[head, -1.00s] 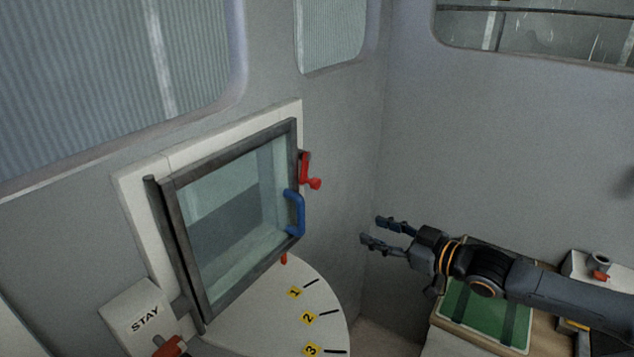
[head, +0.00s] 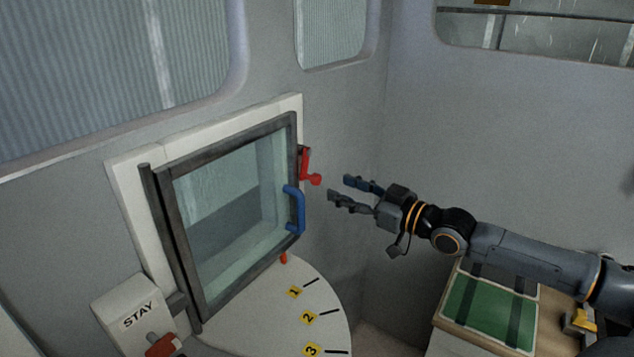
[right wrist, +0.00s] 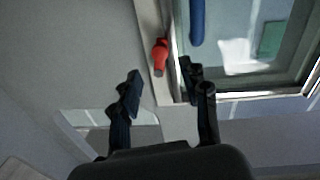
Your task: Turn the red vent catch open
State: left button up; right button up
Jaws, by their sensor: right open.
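The red vent catch (head: 309,169) sits on the right side of the vent's frame, with its knob end pointing down and right. It also shows in the right wrist view (right wrist: 160,57), beyond the fingertips. The vent window (head: 235,205) has a dark frame and a blue handle (head: 296,208) below the catch; the window looks closed against its pale surround. My right gripper (head: 345,190) is open and empty, just right of the catch and slightly lower, apart from it. In the right wrist view the two fingers (right wrist: 165,90) are spread. My left gripper is not in view.
A pale quadrant plate (head: 270,315) with marks 1, 2 and 3 lies below the window. A STAY box (head: 138,318) with a red knob stands at lower left. A green-topped case (head: 490,308) lies under my right arm. The wall right of the catch is bare.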

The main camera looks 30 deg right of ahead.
aim_at(319, 179)
jog(key=shift+x, duration=1.25)
jog(key=shift+p+x, duration=0.45)
jog(key=shift+x, duration=2.25)
jog(key=shift+a, duration=0.1)
